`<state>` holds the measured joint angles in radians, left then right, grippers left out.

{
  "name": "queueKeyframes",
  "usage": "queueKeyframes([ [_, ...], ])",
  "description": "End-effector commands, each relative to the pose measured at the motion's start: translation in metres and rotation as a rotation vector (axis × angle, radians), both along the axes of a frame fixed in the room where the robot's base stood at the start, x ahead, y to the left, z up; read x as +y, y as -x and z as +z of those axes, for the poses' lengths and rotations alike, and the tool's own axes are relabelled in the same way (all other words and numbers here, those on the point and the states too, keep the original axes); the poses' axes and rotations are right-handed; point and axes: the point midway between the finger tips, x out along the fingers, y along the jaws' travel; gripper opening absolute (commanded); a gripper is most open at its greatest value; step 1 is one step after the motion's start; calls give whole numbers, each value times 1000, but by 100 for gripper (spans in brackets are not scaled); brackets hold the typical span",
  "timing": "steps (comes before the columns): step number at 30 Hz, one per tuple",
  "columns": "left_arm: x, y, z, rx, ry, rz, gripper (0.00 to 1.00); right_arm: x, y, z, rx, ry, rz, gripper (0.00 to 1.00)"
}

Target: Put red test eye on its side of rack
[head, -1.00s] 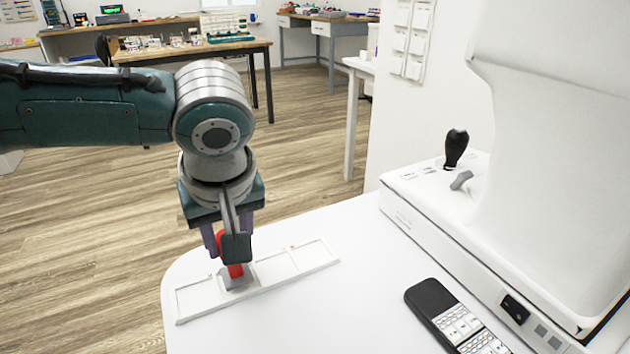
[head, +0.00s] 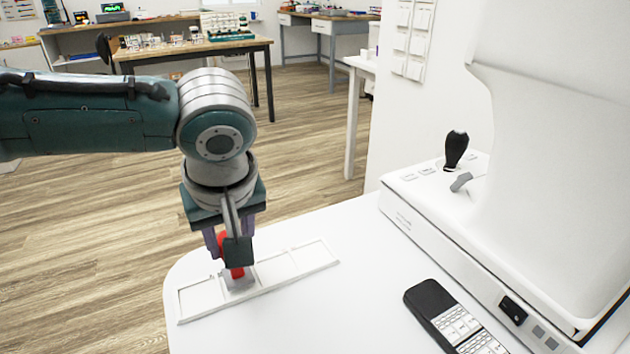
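The red test eye (head: 237,272) is upright at the white rack (head: 262,290), with its grey foot (head: 239,284) at the second compartment from the left. Whether the foot rests fully on the rack floor is hard to tell. My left gripper (head: 229,245) points down from above, its fingers on either side of the red body and seemingly closed on it. A dark block on my wrist hides the middle of the eye and most of the finger contact. The other rack compartments look empty. My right gripper is not in view.
The rack lies on a white table (head: 330,310) near its left rounded edge. A black and white handheld device (head: 455,318) lies to the right. A large white machine (head: 480,250) with a black-knobbed lever (head: 455,148) stands at the right. The table between rack and device is clear.

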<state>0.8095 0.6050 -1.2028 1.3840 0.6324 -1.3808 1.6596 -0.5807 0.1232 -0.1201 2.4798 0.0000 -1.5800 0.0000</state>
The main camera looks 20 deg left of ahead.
Motion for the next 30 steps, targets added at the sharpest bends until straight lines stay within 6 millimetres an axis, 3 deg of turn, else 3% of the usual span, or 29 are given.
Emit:
queueKeyframes([
  [30,-1,0,-11,0,2,1,10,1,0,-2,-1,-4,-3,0],
])
